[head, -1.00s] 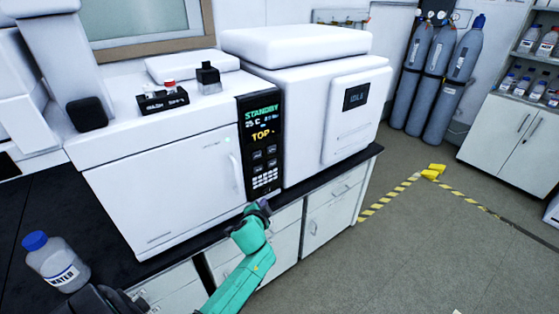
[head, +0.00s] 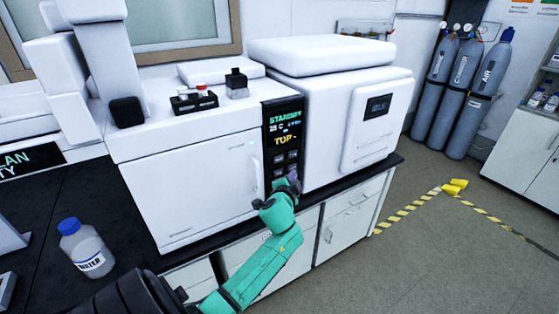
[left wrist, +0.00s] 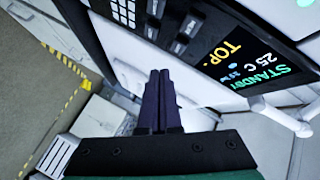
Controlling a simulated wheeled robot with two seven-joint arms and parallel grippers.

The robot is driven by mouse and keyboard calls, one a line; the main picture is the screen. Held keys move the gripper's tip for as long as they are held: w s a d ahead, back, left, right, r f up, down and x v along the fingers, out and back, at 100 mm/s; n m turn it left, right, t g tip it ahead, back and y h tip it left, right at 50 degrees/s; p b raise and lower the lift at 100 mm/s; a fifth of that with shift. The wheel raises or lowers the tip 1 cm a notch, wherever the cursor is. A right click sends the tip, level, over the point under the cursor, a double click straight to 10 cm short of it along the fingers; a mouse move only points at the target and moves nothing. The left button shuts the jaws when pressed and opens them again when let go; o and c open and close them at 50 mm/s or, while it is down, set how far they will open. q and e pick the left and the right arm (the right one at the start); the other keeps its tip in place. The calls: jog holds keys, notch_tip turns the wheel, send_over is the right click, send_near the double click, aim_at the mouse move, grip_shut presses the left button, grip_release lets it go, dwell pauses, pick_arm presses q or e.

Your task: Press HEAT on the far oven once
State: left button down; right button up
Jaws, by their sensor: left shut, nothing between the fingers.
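The white oven (head: 190,190) has a dark control panel (head: 268,152), reading STANDBY, 25 C and TOP. The panel also shows in the left wrist view (left wrist: 205,80), with dark buttons (left wrist: 185,28) beside the text. The button labels are too small to read, so I cannot tell which is HEAT. My left gripper (head: 292,180) is shut and empty in front of the panel's lower part, hiding the keypad there. In the left wrist view its closed fingertips (left wrist: 160,74) point toward the button area. I cannot tell whether they touch it. My right gripper is not in view.
A white instrument (head: 335,130) with a small screen stands right of the oven. A WATER bottle (head: 86,248) stands on the black bench (head: 45,220) at left. A vial rack (head: 193,100) sits on the oven. Gas cylinders (head: 470,95) stand at the back right.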

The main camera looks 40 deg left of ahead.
aim_at(282, 160)
pick_arm(q)
jog(key=shift+w+a, duration=0.3)
jog(key=shift+a, duration=0.7)
jog(key=shift+w+a, duration=0.3)
jog(key=shift+a, duration=0.7)
jog(key=shift+w+a, duration=0.3)
jog(key=shift+a, duration=0.7)
jog(key=shift+w+a, duration=0.15)
jog(key=shift+a, duration=0.25)
jog(key=shift+w+a, duration=0.1)
jog(key=shift+a, duration=0.35)
dwell(0.3)
jog(key=shift+s+d, duration=0.25)
jog(key=shift+d, duration=0.6)
jog(key=shift+s+d+p, duration=0.1)
jog(key=shift+s+d, duration=0.15)
jog(key=shift+d, duration=0.55)
jog(key=shift+s+d+p, duration=0.1)
jog(key=shift+s+d, duration=0.15)
jog(key=shift+d, duration=0.55)
jog(key=shift+s+d+p, duration=0.1)
jog(key=shift+s+d, duration=0.15)
jog(key=shift+d, duration=0.55)
jog(key=shift+f, duration=0.15)
